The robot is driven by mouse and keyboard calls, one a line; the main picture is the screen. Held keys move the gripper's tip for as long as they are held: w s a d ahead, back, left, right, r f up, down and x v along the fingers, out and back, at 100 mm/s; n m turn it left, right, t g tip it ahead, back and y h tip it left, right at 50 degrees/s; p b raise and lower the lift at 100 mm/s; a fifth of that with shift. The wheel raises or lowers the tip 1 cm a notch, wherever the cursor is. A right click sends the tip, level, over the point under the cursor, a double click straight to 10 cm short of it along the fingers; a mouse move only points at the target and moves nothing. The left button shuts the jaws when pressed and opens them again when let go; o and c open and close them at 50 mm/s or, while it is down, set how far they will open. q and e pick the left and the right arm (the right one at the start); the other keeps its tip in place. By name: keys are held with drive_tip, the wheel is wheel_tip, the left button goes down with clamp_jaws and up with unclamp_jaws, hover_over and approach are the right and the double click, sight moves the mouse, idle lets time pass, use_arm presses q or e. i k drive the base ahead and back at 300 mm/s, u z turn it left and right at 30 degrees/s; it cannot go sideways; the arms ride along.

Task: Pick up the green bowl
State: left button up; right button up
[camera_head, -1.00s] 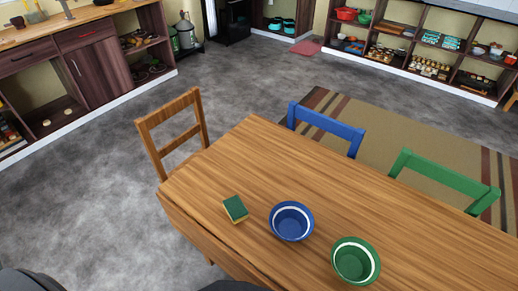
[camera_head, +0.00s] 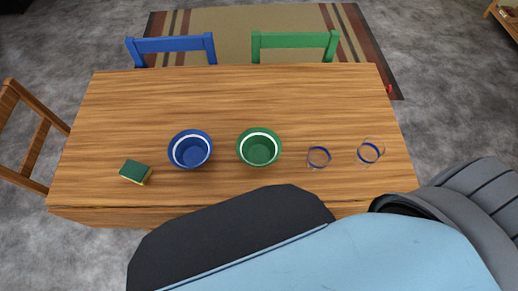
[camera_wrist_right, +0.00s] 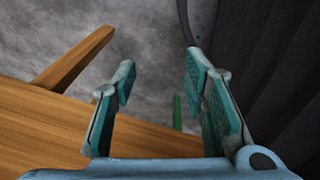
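The green bowl (camera_head: 259,149) stands upright on the wooden table in the head view, near the middle of its front half. It has a white ring inside and looks empty. The bowl cannot be made out in the right wrist view. My right gripper (camera_wrist_right: 160,80) is open in the right wrist view, with teal pads apart and nothing between them. Its fingers are over a wooden edge and grey floor. In the head view my arm covers the lower right, and the gripper itself does not show there. My left gripper is in neither view.
A blue bowl (camera_head: 190,150) stands just left of the green one, and a green-and-yellow sponge (camera_head: 135,172) lies further left. Two clear, blue-banded glasses (camera_head: 318,158) (camera_head: 370,151) stand to the right. The table's (camera_head: 230,95) far half is clear. Blue (camera_head: 172,46) and green (camera_head: 295,42) chairs stand behind it.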

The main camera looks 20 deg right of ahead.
sight(256, 147)
drive_tip(key=k, duration=0.5)
drive_tip(key=u, duration=1.65)
drive_tip(key=k, duration=1.35)
drive_tip(key=z, duration=2.3)
drive_tip(key=i, duration=0.5)
drive_tip(key=z, duration=0.05)
